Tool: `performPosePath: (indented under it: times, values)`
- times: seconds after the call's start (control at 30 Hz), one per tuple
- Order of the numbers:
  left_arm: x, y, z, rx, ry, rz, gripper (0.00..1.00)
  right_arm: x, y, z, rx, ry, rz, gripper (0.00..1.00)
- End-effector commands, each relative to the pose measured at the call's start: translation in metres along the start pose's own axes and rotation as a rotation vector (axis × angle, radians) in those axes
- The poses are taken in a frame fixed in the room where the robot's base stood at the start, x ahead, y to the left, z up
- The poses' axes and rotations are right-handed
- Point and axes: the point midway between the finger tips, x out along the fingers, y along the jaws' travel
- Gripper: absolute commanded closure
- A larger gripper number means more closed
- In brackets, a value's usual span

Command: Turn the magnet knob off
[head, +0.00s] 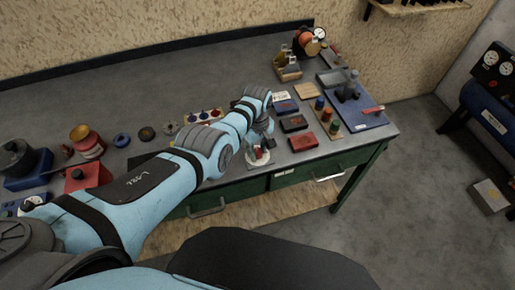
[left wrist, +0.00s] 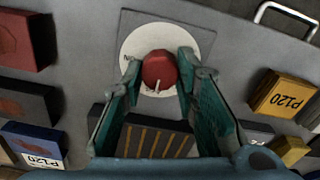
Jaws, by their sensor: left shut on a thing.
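The red magnet knob (left wrist: 157,72) sits on a round white dial (left wrist: 130,47) on a grey square plate, with a pale pointer mark on its near side. My left gripper (left wrist: 160,78) has its two green fingers on either side of the knob, shut on it. In the head view the left gripper (head: 260,141) reaches down over the white dial (head: 257,160) near the bench's front edge. The knob shows there as a small red spot, partly covered by the fingers. Most of the dial's lettering is too small or hidden to read. My right gripper is not in view.
Red and dark blocks (head: 303,141) lie close to the right of the dial. A blue board with a vise (head: 372,121) stands at the bench's right end. In the wrist view a yellow P120 block (left wrist: 285,94) and a slotted dark block (left wrist: 152,137) lie nearby.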

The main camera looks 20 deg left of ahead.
Motion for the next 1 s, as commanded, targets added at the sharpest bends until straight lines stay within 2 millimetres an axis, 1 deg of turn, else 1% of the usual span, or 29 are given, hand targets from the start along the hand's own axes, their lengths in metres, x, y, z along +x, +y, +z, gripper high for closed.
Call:
performPosePath:
  times: [0.03,0.07,0.1,0.17,0.2,0.5,0.57,0.67,0.77,0.8,0.9,1.0]
  values:
    - [0.002,-0.002,0.000,-0.001,-0.002,-0.004,1.00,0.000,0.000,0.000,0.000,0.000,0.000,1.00]
    - [0.002,-0.002,0.000,-0.001,-0.002,-0.004,0.71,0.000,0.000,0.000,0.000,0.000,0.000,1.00]
    - [0.002,-0.002,0.000,-0.001,-0.001,-0.004,0.65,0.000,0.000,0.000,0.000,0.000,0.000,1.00]
    - [0.001,-0.001,0.000,-0.001,-0.001,-0.003,0.55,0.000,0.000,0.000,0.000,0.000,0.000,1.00]
    - [0.001,-0.001,0.000,0.000,-0.001,-0.003,0.52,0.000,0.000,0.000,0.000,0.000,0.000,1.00]
    - [-0.001,0.000,0.000,0.001,0.001,0.000,0.52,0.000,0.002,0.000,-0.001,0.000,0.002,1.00]
    - [-0.004,0.001,-0.001,0.001,0.001,0.001,0.52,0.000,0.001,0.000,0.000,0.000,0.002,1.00]
    - [-0.016,0.002,-0.001,0.001,0.003,0.002,0.52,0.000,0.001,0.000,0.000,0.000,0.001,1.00]
    - [-0.036,0.001,-0.001,-0.001,0.003,0.005,0.52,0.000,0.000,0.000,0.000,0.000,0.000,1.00]
    - [-0.050,0.002,-0.002,-0.001,0.004,0.006,0.52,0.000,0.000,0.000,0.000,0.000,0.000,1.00]
    - [-0.079,0.001,-0.001,0.000,0.002,0.004,0.52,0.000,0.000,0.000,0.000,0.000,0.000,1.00]
    - [-0.102,0.001,-0.001,0.001,0.001,0.001,0.52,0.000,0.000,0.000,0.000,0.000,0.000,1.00]
